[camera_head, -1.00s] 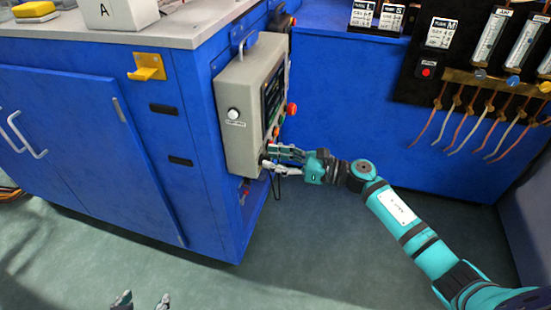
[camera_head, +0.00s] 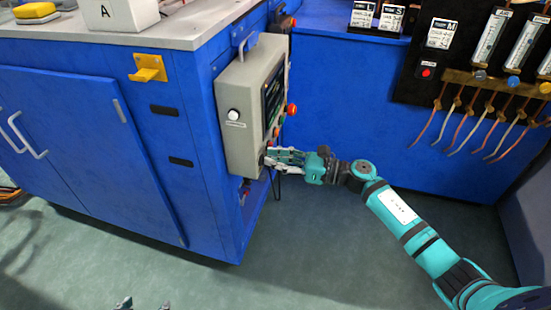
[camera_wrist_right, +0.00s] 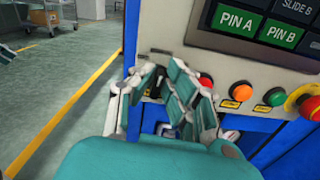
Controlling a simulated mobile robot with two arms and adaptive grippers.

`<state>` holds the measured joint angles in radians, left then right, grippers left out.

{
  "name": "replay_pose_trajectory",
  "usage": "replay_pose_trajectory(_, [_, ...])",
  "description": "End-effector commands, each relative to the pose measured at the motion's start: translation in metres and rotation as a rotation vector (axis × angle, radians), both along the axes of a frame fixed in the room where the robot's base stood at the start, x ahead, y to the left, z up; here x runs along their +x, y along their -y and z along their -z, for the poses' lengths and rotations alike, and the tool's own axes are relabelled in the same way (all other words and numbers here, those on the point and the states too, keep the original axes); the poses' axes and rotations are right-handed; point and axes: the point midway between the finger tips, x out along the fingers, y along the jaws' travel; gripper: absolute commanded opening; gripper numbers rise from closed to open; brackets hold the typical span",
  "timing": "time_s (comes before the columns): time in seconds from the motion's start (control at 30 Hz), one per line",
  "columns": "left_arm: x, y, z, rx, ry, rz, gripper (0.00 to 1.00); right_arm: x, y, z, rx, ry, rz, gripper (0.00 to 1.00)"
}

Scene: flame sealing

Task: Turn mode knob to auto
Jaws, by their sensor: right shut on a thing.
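The grey control box (camera_head: 240,110) is mounted on the side of the blue cabinet and has a screen and a row of controls on its face. My right gripper (camera_head: 270,160) is at the box's lower front corner, and its fingers are shut on a small dark knob. In the right wrist view the dark knob (camera_wrist_right: 155,87) shows partly between the fingers (camera_wrist_right: 163,85); its pointer and mode markings are hidden. Two fingertips of my left gripper (camera_head: 143,304) show at the bottom edge, apart and empty.
Beside the knob are a red button (camera_wrist_right: 205,80), an orange button (camera_wrist_right: 242,91), a green button (camera_wrist_right: 275,97) and a red emergency stop (camera_wrist_right: 308,105). A yellow bracket (camera_head: 148,68) sticks out from the cabinet. The floor in front is clear.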

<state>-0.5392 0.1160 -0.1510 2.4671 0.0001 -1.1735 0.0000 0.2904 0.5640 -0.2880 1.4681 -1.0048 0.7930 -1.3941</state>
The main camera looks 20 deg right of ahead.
Motion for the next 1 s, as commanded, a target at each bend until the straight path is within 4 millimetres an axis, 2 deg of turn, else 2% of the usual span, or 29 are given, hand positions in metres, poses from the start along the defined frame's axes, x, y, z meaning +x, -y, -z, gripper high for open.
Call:
replay_pose_trajectory(0.27, [-0.03,-0.011,0.014,0.035,-0.16,-0.013,0.61,0.003,0.002,-0.001,0.124,-0.186,0.002,0.0])
replay_pose_trajectory(0.67, [-0.086,-0.028,0.028,0.09,-0.428,-0.034,0.61,0.006,0.005,0.001,0.298,-0.443,0.003,0.0])
replay_pose_trajectory(1.0, [-0.085,-0.027,0.023,0.09,-0.426,-0.034,0.61,0.007,0.005,0.004,0.371,-0.553,0.003,0.0])
